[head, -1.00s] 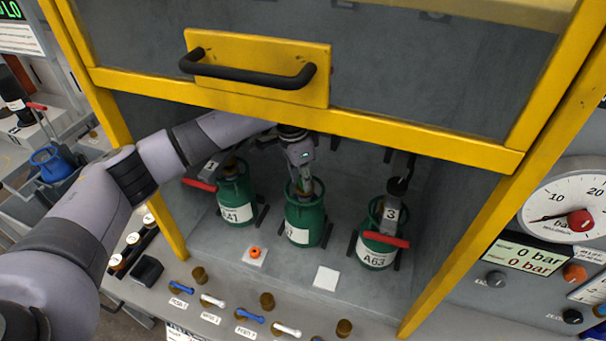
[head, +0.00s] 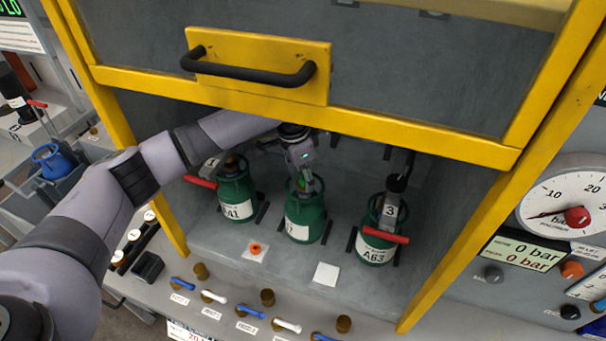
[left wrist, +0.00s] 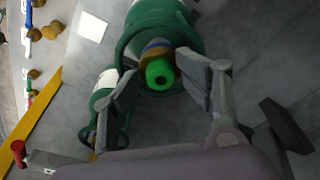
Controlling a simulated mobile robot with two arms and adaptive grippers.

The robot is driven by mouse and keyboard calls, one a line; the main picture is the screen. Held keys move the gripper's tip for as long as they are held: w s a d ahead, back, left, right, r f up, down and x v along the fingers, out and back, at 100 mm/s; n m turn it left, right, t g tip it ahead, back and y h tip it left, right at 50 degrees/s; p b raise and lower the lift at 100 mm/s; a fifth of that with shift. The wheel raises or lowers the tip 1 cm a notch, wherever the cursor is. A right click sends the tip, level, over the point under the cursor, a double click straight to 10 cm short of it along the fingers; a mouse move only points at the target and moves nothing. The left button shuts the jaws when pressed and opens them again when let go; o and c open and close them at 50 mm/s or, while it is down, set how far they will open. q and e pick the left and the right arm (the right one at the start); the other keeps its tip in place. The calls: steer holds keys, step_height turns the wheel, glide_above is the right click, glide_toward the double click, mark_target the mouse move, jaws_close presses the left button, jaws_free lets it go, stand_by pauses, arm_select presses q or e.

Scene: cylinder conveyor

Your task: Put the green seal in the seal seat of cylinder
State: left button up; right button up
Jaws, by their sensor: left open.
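The green seal (left wrist: 158,73) is a bright green ring with a dark hole. It sits at the end of the brass-and-blue valve of the middle green cylinder (head: 304,222); this cylinder also shows in the left wrist view (left wrist: 168,18). I cannot tell how deep the seal lies in its seat. My left gripper (head: 308,184) is above the middle cylinder. In the left wrist view its fingers (left wrist: 157,88) are open, one on each side of the seal and apart from it. My right gripper is not in view.
Green cylinders marked A41 (head: 237,205) and A63 (head: 375,250) stand on either side, with red-handled fittings. An orange seal lies on a white pad (head: 255,253); another white pad (head: 326,274) is bare. The yellow-framed door with its black handle (head: 250,72) hangs above my arm.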

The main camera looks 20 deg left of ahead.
mark_target(300, 180)
arm_select(q)
steer(key=shift+s+f, duration=0.1)
steer(key=shift+f, duration=0.4)
steer(key=shift+r, duration=0.25)
steer(key=shift+r, duration=0.3)
steer(key=r, duration=0.2)
steer(key=r+b, duration=0.1)
steer(key=r, duration=0.1)
steer(key=r+b, duration=0.1)
steer(key=r, duration=0.2)
steer(key=shift+s+a, duration=0.2)
steer(key=shift+a, duration=0.2)
steer(key=shift+r+b, duration=0.3)
steer(key=shift+r, duration=0.3)
